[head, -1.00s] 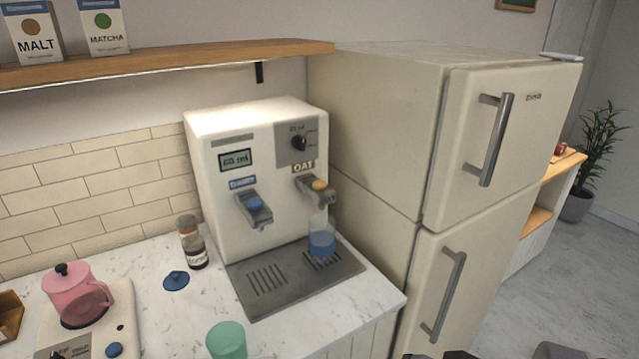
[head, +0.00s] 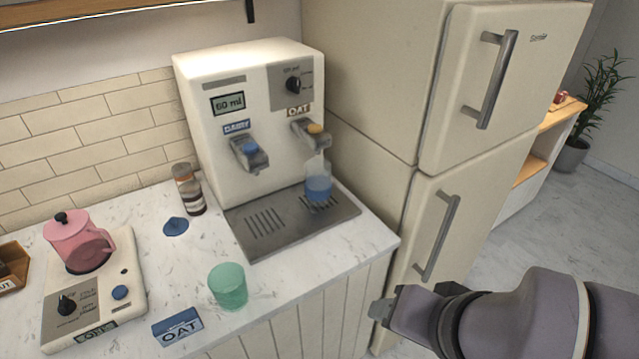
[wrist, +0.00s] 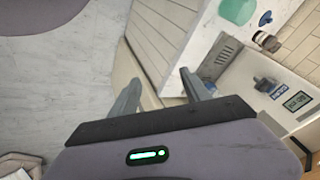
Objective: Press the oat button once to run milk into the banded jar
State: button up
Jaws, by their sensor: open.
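The cream milk dispenser (head: 215,165) stands on the counter, its display reading 60 ml. The yellow oat button (head: 315,129) sits on top of the right tap, under the OAT label (head: 298,110). The banded jar (head: 318,190), clear with a blue band, stands upright below that tap on the drip tray (head: 270,240). I cannot tell whether milk is in it. My gripper (head: 382,309) is open and empty at the lower right of the head view, well short of the button. Its spread fingers (wrist: 160,92) show in the wrist view; the oat button does not.
The blue dairy button (head: 250,148) is on the left tap. The fridge (head: 385,80) closes off the right side.

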grip_shut()
dwell(1.5)
